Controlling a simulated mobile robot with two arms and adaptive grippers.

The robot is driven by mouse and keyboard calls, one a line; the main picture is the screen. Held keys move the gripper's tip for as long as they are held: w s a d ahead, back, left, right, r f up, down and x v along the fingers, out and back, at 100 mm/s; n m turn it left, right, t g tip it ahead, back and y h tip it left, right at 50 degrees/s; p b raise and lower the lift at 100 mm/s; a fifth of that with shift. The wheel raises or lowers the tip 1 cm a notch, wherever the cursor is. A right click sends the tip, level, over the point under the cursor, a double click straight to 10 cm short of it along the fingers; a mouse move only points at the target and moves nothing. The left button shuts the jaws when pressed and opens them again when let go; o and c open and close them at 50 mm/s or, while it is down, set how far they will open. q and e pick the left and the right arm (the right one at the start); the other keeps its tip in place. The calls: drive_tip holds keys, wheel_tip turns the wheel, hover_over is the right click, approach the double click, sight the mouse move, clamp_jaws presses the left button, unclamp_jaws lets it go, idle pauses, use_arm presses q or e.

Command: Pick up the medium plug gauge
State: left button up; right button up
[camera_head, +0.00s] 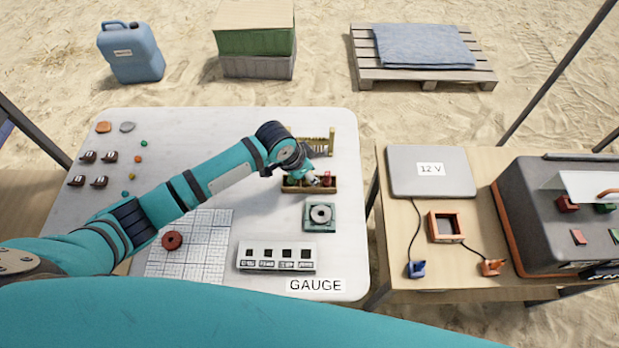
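A small wooden rack (288,187) stands on the white table under my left gripper (314,181). The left gripper points down into the rack from above, at its middle. A small red piece (327,177) shows at the rack's right part, close beside the gripper. The plug gauges are too small and too covered by the gripper to tell apart, so I cannot tell which is the medium one. The fingers are also too small to tell whether they are open or shut, or hold anything. My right gripper is not in view.
The white table (227,122) also bears a green block with a grey ring (320,214), a white labelled block (277,256), a gridded sheet (205,255) with a red ring (172,240), and a wooden frame (318,141) behind the rack. Small pieces lie at left.

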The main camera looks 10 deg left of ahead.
use_arm(q)
clamp_jaws()
